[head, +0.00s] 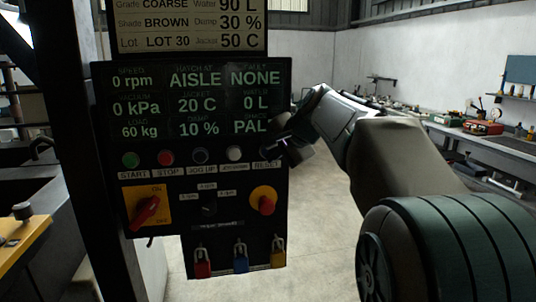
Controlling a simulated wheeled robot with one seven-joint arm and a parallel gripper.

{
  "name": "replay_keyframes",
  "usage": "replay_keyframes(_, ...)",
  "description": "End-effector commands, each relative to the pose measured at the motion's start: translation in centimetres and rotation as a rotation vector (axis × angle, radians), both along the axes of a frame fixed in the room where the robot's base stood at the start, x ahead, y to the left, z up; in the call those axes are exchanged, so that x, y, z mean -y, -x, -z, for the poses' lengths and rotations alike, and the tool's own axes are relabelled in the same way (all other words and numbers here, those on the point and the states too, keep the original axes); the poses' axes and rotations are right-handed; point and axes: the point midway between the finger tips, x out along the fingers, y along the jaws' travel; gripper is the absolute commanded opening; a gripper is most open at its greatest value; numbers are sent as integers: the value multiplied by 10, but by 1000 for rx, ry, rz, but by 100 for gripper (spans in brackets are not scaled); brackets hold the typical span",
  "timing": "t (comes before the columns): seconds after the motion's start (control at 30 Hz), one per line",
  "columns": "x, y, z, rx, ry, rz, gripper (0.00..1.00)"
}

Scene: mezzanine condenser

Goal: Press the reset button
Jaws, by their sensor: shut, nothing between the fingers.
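The dark control panel (189,124) faces me in the head view, with a row of buttons below its green readouts. The RESET label (266,164) is at the right end of that row. The reset button above this label is hidden behind my gripper (274,148). My gripper is shut and empty, reaching in from the right in front of the panel's right edge. I cannot tell whether its tips touch the button.
The row also has a green START button (131,160), a red STOP button (166,158), a dark button and a white button (234,154). Below are a red rotary switch (146,211), a red mushroom knob (264,200) and padlocks (241,256). Open floor lies behind.

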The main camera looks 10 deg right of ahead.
Motion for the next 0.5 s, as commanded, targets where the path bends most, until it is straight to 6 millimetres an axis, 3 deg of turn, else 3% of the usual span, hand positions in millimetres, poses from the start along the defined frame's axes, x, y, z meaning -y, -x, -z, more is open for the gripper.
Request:
replay_keyframes(0.17,0,5,0,1,0,-1,0)
replay_keyframes(0.5,0,39,1,2,0,-1,0)
